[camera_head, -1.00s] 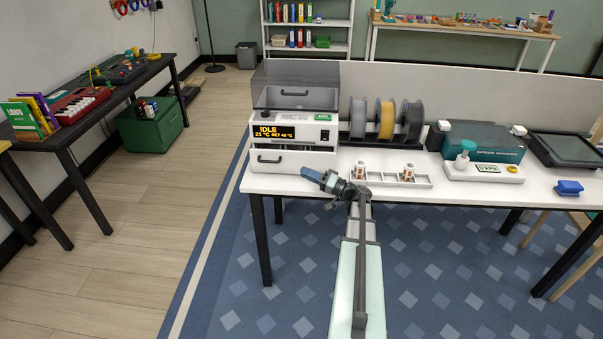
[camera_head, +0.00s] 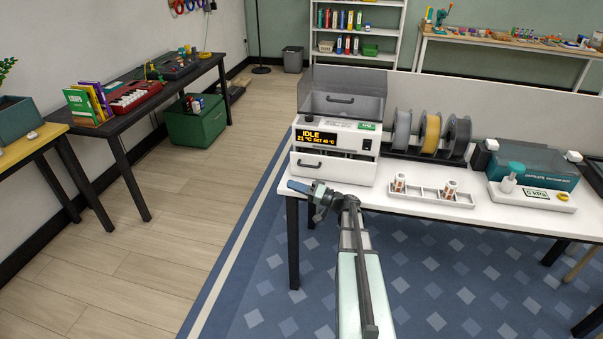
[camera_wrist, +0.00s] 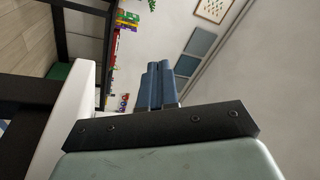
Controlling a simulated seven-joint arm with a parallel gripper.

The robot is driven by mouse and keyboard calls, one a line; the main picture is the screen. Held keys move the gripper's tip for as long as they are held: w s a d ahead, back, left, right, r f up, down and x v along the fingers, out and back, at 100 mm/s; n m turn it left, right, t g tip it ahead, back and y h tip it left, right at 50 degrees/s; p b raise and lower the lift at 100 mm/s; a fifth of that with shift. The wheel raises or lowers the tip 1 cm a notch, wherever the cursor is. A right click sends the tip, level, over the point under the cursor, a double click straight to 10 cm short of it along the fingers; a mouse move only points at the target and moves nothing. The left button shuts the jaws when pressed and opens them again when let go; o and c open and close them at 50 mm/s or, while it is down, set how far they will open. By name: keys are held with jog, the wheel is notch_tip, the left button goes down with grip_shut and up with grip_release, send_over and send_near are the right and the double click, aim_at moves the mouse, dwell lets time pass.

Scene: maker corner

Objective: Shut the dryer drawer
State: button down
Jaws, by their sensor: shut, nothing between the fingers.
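The white filament dryer (camera_head: 353,141) stands at the left end of the white bench, with a lit IDLE display and a smoky clear lid. The panel seems to stand a little proud of the body; how far is hard to tell. My gripper (camera_head: 299,187) is shut and empty, its blue fingers pointing left, just in front of and below the drawer's left part. I cannot tell whether it touches. In the wrist view the blue fingers (camera_wrist: 160,84) are together.
A teal-lidded machine (camera_head: 533,168) is further right. The floor left of the bench (camera_head: 205,215) is clear.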

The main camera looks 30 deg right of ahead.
jog(key=w+a+f+n+g+y, duration=0.1)
jog(key=a+f+g, duration=0.15)
jog(key=a, duration=1.15)
jog(key=a+f+n+g, duration=0.1)
jog(key=a+n+g, duration=0.15)
jog(key=a, duration=1.05)
jog(key=m+t+h, duration=0.2)
jog(key=m+h, duration=2.5)
send_near(300, 172)
jog(key=s+a+r, duration=0.2)
jog(key=s+a, duration=0.2)
jog(key=s, duration=0.1)
jog(key=x, duration=1.3)
jog(key=shift+d+r, duration=0.15)
jog(key=shift+r, duration=0.25)
